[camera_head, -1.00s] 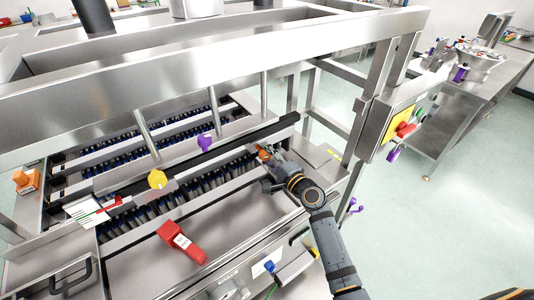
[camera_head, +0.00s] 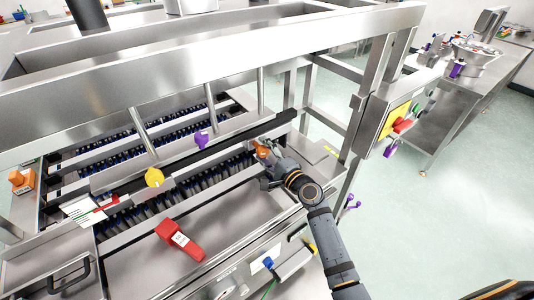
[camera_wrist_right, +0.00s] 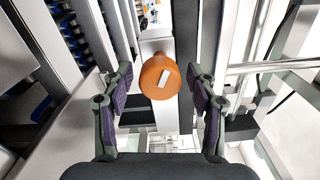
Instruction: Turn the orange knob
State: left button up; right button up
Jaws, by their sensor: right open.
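The orange knob (camera_head: 262,149) sits on the rail of the steel machine, to the right of the purple and yellow knobs. In the right wrist view the orange knob (camera_wrist_right: 160,78) is round with a pale rectangular mark on its face. My right gripper (camera_head: 268,158) is at the orange knob, partly covering it in the head view. In the right wrist view my right gripper (camera_wrist_right: 158,90) is open, with one finger on each side of the knob and a visible gap on both sides. My left gripper is not in view.
A yellow knob (camera_head: 154,177) and a purple knob (camera_head: 201,140) sit along the same rail. A red handle (camera_head: 180,240) lies on the front steel surface. A steel frame post (camera_head: 368,100) and a control box (camera_head: 388,112) stand to the right.

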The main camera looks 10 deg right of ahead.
jog(key=v, duration=1.2)
